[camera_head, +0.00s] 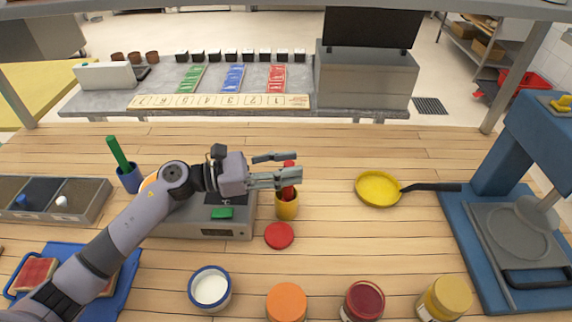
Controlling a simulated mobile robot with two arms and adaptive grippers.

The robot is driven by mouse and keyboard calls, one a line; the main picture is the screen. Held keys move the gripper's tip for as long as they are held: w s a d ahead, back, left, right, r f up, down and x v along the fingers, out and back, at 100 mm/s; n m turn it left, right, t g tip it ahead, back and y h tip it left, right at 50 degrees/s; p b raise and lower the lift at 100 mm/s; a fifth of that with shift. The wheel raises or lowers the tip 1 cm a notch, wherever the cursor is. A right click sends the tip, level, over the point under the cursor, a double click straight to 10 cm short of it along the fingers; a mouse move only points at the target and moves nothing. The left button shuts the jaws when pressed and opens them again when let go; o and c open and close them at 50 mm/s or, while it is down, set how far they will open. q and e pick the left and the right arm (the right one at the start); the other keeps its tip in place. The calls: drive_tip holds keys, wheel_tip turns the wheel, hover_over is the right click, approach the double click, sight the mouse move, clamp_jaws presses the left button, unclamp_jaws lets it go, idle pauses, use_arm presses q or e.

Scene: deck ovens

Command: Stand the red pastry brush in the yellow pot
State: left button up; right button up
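The yellow pot (287,210) stands on the wooden counter right of the grey scale-like device. The red pastry brush (288,192) is upright in the pot's mouth, and its top shows above my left gripper's lower finger. That finger hides the brush's middle. My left gripper (277,168) reaches in from the left, at the brush above the pot. Its two fingers are spread apart, with the brush near their tips; I see no grip on it. My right gripper is not in view.
A blue pot (129,179) with a green brush (118,153) stands left of my arm. A red lid (279,235) lies in front of the yellow pot. A yellow pan (378,188) is to the right, with clear wood around it. Jars (287,302) line the front.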

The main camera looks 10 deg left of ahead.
use_arm(q)
wheel_tip(320, 180, up, 10)
idle(0.7)
drive_tip(key=shift+f, duration=0.1)
idle(0.8)
